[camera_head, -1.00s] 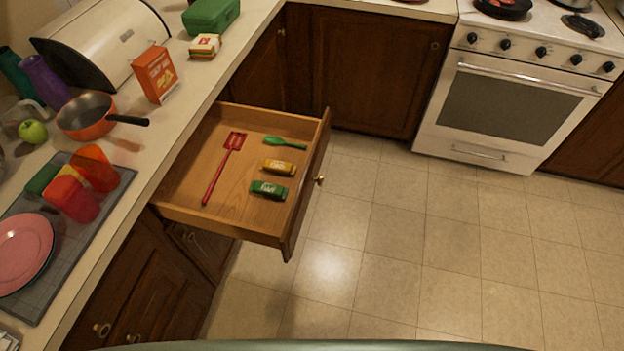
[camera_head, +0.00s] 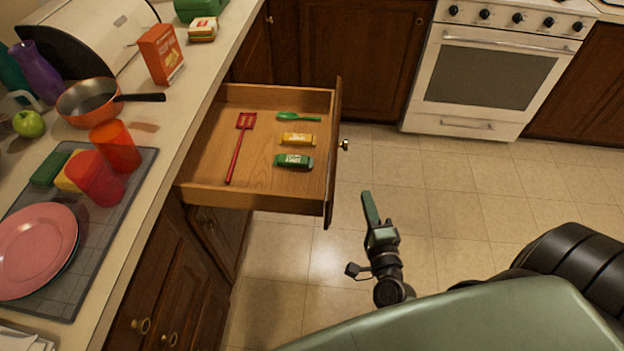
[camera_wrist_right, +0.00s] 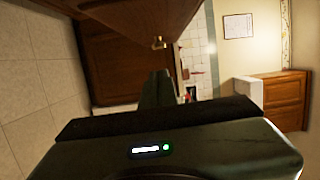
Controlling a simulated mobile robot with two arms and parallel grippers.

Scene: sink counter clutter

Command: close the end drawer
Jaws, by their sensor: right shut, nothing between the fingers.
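The end drawer (camera_head: 215,158) stands pulled out from the counter in the head view. Its dark front (camera_head: 333,165) has a brass knob (camera_head: 344,145) on the outside. Inside lie a red spatula (camera_head: 239,146), a green spoon (camera_head: 297,117), a yellow packet (camera_head: 296,139) and a green packet (camera_head: 293,161). My right gripper (camera_head: 370,208) is shut and empty, to the right of and nearer than the drawer front, apart from it. In the right wrist view the gripper (camera_wrist_right: 156,85) points toward the drawer front (camera_wrist_right: 140,25) and its knob (camera_wrist_right: 158,43). My left gripper is not in view.
The counter on the left holds a pink plate (camera_head: 36,245), red cups, an orange pan (camera_head: 90,100) and an orange box (camera_head: 160,55). A white oven (camera_head: 490,75) stands at the back right. The tiled floor (camera_head: 440,190) right of the drawer is clear.

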